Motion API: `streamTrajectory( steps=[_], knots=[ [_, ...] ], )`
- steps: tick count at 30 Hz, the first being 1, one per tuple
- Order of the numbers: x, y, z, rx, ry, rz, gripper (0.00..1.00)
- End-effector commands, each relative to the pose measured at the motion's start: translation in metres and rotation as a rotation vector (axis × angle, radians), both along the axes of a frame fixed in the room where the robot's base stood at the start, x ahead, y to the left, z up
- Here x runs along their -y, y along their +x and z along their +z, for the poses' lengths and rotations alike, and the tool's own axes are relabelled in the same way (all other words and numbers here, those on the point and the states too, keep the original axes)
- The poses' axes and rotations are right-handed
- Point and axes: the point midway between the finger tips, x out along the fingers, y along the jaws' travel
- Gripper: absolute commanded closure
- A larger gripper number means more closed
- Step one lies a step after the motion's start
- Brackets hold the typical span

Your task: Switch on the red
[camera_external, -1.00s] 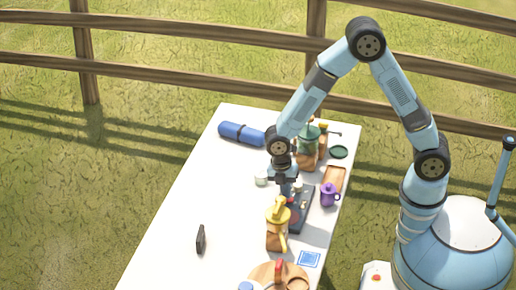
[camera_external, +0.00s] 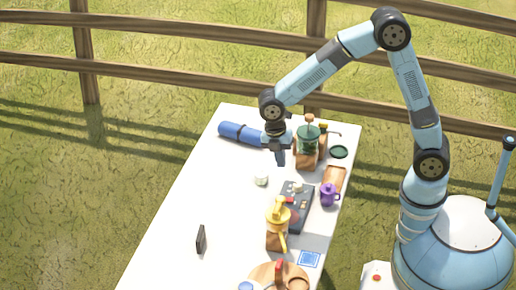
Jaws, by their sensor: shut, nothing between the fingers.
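A dark grey panel (camera_external: 298,215) lies on the table, with small raised parts on its top. A small red part (camera_external: 289,200) shows near its left side, and pale parts sit toward its far end. They are too small to tell whether anything is switched. My gripper (camera_external: 281,160) points down above the table, beyond the far end of the panel and apart from it. It is shut and empty. The yellow-topped grinder partly hides the near left of the panel.
The white table (camera_external: 180,230) is mostly clear on the left. Near the panel stand a yellow-topped grinder (camera_external: 277,220), a purple pot (camera_external: 328,195), a white cup (camera_external: 261,179) and a green-topped grinder (camera_external: 307,140). A blue roll (camera_external: 240,133) lies at the back; a small dark block (camera_external: 201,239) stands left.

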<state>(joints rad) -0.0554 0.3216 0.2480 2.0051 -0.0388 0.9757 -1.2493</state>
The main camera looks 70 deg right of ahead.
Motion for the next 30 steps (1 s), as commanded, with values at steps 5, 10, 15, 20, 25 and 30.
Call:
streamTrajectory(
  steps=[5,10,15,20,25,30],
  knots=[
    [0.0,0.0,0.0,0.0,0.0,0.0,1.0],
    [0.0,-0.005,0.0,0.001,0.0,0.0,1.0],
    [-0.001,-0.015,0.0,0.001,0.001,0.001,1.0],
    [-0.001,-0.015,0.0,0.001,0.0,0.001,1.0],
    [-0.001,-0.016,-0.007,-0.001,0.0,0.0,1.0],
    [-0.001,-0.02,-0.029,-0.003,0.0,0.0,1.0]
  ],
)
